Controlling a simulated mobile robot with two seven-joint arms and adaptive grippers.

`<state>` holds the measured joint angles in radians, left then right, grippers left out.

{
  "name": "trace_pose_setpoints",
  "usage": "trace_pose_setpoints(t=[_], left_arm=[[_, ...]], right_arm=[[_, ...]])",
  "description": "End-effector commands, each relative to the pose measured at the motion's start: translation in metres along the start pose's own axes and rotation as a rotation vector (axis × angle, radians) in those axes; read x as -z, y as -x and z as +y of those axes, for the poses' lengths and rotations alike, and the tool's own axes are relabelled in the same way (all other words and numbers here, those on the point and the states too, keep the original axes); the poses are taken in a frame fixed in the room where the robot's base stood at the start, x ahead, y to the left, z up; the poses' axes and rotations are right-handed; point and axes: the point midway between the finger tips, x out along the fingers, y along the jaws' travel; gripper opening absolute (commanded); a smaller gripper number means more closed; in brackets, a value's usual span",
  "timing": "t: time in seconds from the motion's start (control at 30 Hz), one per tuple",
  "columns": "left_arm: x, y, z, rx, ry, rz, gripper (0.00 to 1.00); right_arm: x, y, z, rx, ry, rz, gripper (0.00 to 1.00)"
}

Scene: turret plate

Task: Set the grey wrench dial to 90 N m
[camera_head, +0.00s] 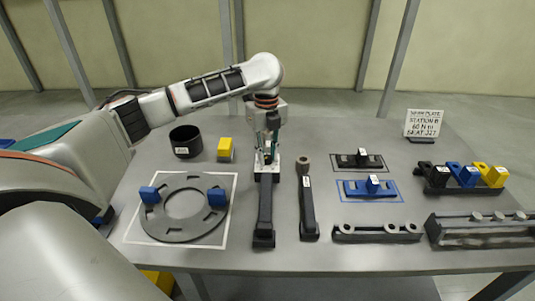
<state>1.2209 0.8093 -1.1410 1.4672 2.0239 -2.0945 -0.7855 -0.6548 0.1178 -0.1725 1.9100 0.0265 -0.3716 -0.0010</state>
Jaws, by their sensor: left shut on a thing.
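My left gripper (269,150) points straight down at the far end of a long dark wrench (264,215) on the table. It is shut on the dial at the wrench's light-grey end block (268,170). The fingers hide most of the dial, and its setting cannot be read. The wrench lies flat with its handle toward me. A second wrench (307,205), dark with a round grey end, lies apart to its right. My right gripper is not in view.
A slotted grey plate (180,232) with blue blocks lies left. Dark and blue fixtures, holders (375,233) and a blurred sign (424,122), seemingly reading 60 N m, are right.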

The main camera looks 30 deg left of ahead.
Motion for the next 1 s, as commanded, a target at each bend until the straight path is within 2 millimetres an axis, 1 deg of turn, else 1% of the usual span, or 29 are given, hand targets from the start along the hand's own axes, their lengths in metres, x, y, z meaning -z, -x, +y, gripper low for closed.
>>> trace_pose_setpoints(t=[0.6, 0.8, 1.0], left_arm=[[0.0, 0.0007, 0.0002, 0.002, -0.582, 0.009, 0.0], [-0.0004, 0.0007, 0.0005, 0.002, -0.746, 0.011, 0.0], [-0.0007, 0.0004, 0.0009, 0.001, -0.869, 0.012, 0.0]], right_arm=[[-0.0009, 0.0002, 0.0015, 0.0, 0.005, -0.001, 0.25], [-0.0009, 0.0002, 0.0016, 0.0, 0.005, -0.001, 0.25], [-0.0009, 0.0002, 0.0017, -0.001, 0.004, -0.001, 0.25]])
